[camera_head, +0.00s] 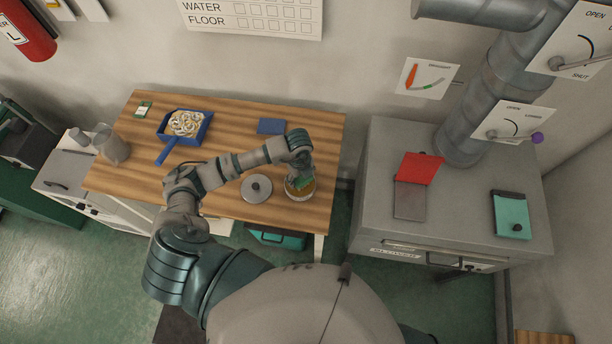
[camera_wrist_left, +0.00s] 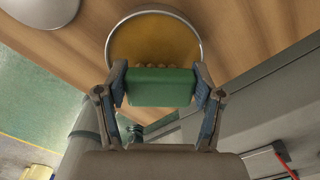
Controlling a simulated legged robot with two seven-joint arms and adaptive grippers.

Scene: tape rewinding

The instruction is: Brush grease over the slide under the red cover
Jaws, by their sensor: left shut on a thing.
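My left gripper (camera_head: 300,172) is over the front right of the wooden table. In the left wrist view it is shut on a green brush (camera_wrist_left: 160,88), one finger on each side. The brush's tan bristles point into or just over a round tin of amber grease (camera_wrist_left: 150,36); I cannot tell whether they touch the grease. The grease tin (camera_head: 300,195) is partly hidden by the gripper in the head view. The red cover (camera_head: 419,168) stands raised on the grey cabinet, with a grey-brown slide plate (camera_head: 409,201) in front of it. My right gripper is out of view.
A round metal lid (camera_head: 257,188) lies left of the tin. The wooden table (camera_head: 235,125) also holds a blue dustpan (camera_head: 166,152), a dark blue pad (camera_head: 271,126) and a clear cup (camera_head: 113,147). The grey cabinet (camera_head: 450,225) carries a teal cover (camera_head: 512,217) and a thick pipe (camera_head: 468,132).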

